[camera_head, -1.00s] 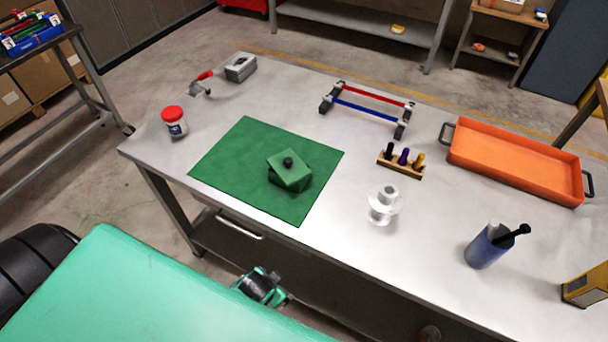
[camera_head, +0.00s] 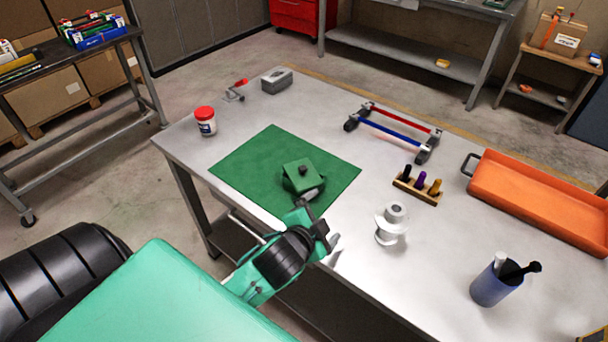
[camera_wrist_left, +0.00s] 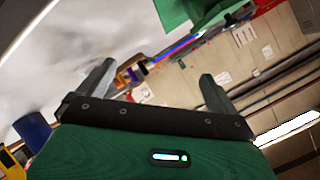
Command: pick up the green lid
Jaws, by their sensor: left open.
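The green lid (camera_head: 300,170), a square plate with a dark knob, sits tilted on a container whose dark green side and pale lower part show beneath it, on the green mat (camera_head: 245,165). My left gripper (camera_head: 320,220) is open and empty at the table's front edge, in front of the lid and apart from it. In the left wrist view the two fingers (camera_wrist_left: 158,70) stand wide apart with nothing between them. A green piece (camera_wrist_left: 187,10), seemingly the lid, shows at the top there. My right gripper is not in view.
A white spool (camera_head: 392,225) stands right of the gripper. A wooden block with several pegs (camera_head: 417,190), a blue cup (camera_head: 492,285) and an orange tray (camera_head: 540,195) are farther right. A red-lidded jar (camera_head: 206,125) stands left of the mat. The table between is clear.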

